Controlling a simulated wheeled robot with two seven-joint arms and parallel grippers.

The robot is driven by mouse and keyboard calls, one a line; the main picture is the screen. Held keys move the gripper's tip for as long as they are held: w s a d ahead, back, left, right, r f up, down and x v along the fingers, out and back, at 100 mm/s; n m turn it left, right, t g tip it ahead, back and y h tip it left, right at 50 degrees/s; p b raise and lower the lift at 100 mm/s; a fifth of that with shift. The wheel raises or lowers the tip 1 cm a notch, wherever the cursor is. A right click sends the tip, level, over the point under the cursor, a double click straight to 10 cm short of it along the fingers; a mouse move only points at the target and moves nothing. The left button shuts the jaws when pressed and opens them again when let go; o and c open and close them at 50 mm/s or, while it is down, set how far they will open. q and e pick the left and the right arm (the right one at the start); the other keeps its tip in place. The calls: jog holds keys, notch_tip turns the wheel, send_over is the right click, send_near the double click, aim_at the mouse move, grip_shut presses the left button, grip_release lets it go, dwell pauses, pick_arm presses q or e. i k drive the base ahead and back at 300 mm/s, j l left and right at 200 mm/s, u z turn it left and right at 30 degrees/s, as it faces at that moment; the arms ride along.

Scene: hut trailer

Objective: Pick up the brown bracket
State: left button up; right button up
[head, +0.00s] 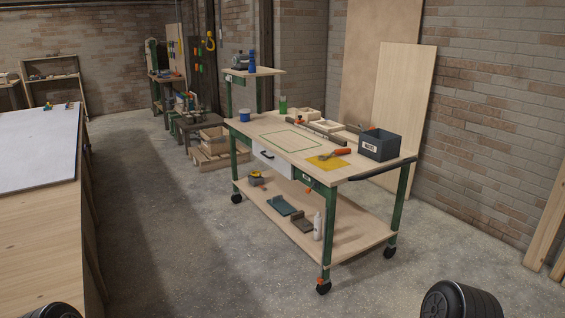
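A dull brown-grey angled piece (302,222), which looks like the brown bracket, lies on the lower shelf (262,212) of the wooden workbench cart. It is near the shelf's front edge, between a teal folded piece (281,205) and a white bottle (317,226). It is small in the view, so its exact shape is hard to tell. Neither of my grippers is in view. Only dark rounded parts of my own arms show at the bottom left and bottom right corners.
The cart's top (270,126) holds a dark grey bin (379,144), a yellow sheet (327,162) and a blue container (244,115). Green legs on casters stand at the shelf's corners. A pale-topped table (38,150) is at left. Concrete floor (190,240) before the cart is clear.

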aim_at(298, 219)
jog(key=i+z, duration=0.15)
jog(key=i, duration=0.45)
jog(key=i+z, duration=0.15)
jog(key=i, duration=0.5)
jog(key=i+z, duration=0.15)
jog(key=i, duration=0.45)
jog(key=i+j+z, duration=0.15)
jog(key=i, duration=0.5)
jog(key=i+j+z, duration=0.25)
jog(key=i, duration=0.15)
jog(key=i+j+z, duration=0.25)
jog(key=i, duration=0.15)
